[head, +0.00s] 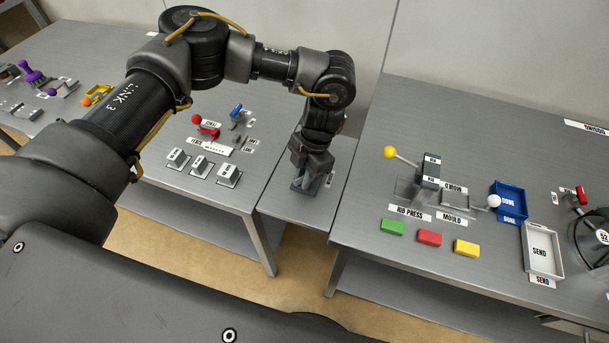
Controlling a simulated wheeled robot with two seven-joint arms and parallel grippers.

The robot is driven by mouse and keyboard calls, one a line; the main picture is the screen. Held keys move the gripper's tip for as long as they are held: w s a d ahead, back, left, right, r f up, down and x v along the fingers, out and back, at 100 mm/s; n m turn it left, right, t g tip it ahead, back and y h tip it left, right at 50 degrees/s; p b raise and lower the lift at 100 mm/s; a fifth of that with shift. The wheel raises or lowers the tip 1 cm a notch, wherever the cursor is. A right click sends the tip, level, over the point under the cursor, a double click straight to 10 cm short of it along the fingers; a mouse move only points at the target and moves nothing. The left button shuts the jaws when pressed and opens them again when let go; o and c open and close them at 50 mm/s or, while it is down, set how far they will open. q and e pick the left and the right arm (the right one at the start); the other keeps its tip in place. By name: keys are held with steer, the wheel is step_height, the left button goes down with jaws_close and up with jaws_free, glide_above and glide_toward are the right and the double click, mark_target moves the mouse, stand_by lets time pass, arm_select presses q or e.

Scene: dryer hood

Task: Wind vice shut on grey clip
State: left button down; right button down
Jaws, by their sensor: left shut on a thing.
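My left gripper (306,178) points down over the narrow grey stand between the two benches. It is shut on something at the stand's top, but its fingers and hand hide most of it. A small dark grey device (302,188) shows low around the fingertips; it may be the vice, and I cannot make out its jaws. I cannot pick out the grey clip for certain. My right gripper is not in view.
On the left bench stand a red-handled device (207,127), a blue-handled one (236,111) and three grey blocks (202,165). The right bench (375,215) holds a yellow-knobbed press (430,170), coloured blocks (429,238), a blue tray (509,200) and a white tray (527,236).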

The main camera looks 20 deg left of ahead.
arm_select(q)
steer(key=shift+s+f+m, duration=0.15)
steer(key=shift+f+m, duration=0.05)
steer(key=shift+m, duration=0.4)
steer(key=shift+f+m+y+b, duration=0.15)
steer(key=shift+m+y+b, duration=0.2)
steer(key=shift+m, duration=0.25)
steer(key=shift+m+t, duration=0.3)
steer(key=shift+m, duration=0.3)
steer(key=c, duration=1.4)
jaws_free()
steer(key=shift+c, duration=0.4)
steer(key=shift+o, duration=1)
steer(key=shift+r, duration=0.35)
steer(key=shift+r+p, duration=2.2)
steer(key=shift+r, duration=0.8)
